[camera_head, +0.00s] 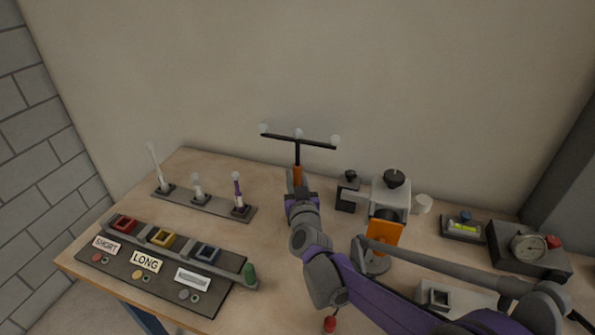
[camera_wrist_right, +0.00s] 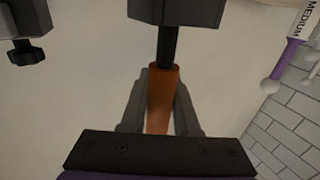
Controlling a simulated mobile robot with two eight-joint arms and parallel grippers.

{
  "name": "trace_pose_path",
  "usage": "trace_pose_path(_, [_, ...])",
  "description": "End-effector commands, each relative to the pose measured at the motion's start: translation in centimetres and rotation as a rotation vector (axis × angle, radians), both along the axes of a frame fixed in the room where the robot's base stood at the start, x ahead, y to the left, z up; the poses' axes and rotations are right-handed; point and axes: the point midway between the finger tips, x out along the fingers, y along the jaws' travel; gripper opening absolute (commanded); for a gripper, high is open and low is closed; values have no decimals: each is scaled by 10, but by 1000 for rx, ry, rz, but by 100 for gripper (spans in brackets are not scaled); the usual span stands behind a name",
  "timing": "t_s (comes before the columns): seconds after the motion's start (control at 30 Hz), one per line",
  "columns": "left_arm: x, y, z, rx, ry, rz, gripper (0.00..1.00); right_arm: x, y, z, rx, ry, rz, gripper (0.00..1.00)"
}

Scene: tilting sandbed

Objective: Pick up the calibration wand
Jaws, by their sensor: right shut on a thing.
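The calibration wand (camera_head: 298,152) is a black T-shaped bar with a pale ball at each end and one in the middle, on a black shaft with an orange handle. It stands roughly upright near the back of the table. My right gripper (camera_head: 297,180) is shut on the orange handle. In the right wrist view the orange handle (camera_wrist_right: 162,92) sits between the two grey fingers (camera_wrist_right: 160,105), with the black shaft running up to a dark block. The wand's lower end is hidden by the gripper. My left gripper is in neither view.
Left of the wand lies a grey rack (camera_head: 205,203) with several ball-tipped stems. In front of it is a panel (camera_head: 160,267) with coloured sockets and SHORT and LONG labels. To the right stand an orange-and-grey device (camera_head: 386,232), a level (camera_head: 463,227) and a dial gauge (camera_head: 527,248).

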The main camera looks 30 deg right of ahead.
Motion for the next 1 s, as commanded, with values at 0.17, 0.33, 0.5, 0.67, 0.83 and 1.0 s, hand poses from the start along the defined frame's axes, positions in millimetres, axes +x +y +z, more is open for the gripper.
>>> trace_pose_path(0.17, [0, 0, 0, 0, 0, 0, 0, 0, 0, 0, 0, 0, 0, 0])
trace_pose_path(0.33, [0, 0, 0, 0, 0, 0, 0, 0, 0, 1, 0, 0, 0, 0])
trace_pose_path(0.5, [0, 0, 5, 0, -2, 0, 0, -1, 0, 17, 0, -1, 0, 0])
trace_pose_path(0.67, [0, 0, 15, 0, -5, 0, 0, -1, 0, 50, 0, -1, 0, 0])
trace_pose_path(0.83, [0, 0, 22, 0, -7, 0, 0, -1, 0, 82, 0, 0, 0, 0])
trace_pose_path(1.0, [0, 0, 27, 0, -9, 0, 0, 0, 0, 102, 0, 0, 0, 0])
